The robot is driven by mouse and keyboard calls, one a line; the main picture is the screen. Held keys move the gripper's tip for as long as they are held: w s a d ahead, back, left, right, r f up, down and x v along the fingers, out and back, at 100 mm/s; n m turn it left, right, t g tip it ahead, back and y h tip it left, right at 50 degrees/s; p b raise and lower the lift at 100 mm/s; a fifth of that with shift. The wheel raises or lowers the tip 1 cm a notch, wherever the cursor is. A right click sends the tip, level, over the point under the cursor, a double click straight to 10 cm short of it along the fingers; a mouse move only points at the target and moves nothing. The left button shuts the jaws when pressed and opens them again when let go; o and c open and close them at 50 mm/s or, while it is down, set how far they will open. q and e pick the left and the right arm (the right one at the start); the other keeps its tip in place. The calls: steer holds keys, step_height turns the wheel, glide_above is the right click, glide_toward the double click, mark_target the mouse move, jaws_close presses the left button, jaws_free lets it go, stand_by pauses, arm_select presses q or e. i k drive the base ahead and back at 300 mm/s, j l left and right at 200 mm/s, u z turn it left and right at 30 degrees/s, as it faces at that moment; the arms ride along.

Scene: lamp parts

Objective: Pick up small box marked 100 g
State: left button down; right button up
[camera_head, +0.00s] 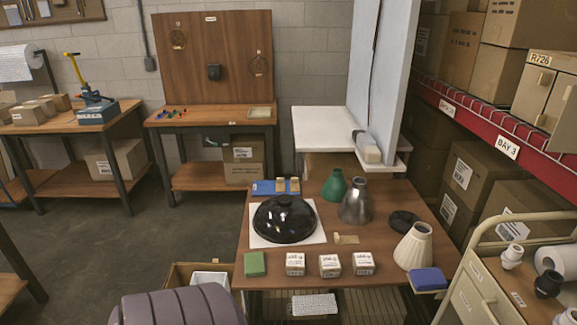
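Three small white boxes stand in a row near the front edge of the wooden table (268,276): a left box (295,264), a middle box (330,266) and a right box (363,264). Each has dark print on it, too small to read, so I cannot tell which is marked 100 g. They stand apart with narrow gaps. Neither of my grippers is in view.
A green block (255,264) lies left of the boxes. Behind them are a glossy black dome (285,219) on a white sheet and a metal shade (356,202). A cream shade (413,247) and blue block (427,279) stand right. A grey padded shape (180,306) fills the lower left.

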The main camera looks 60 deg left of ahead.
mark_target(329, 266)
steer(key=u, duration=1.6)
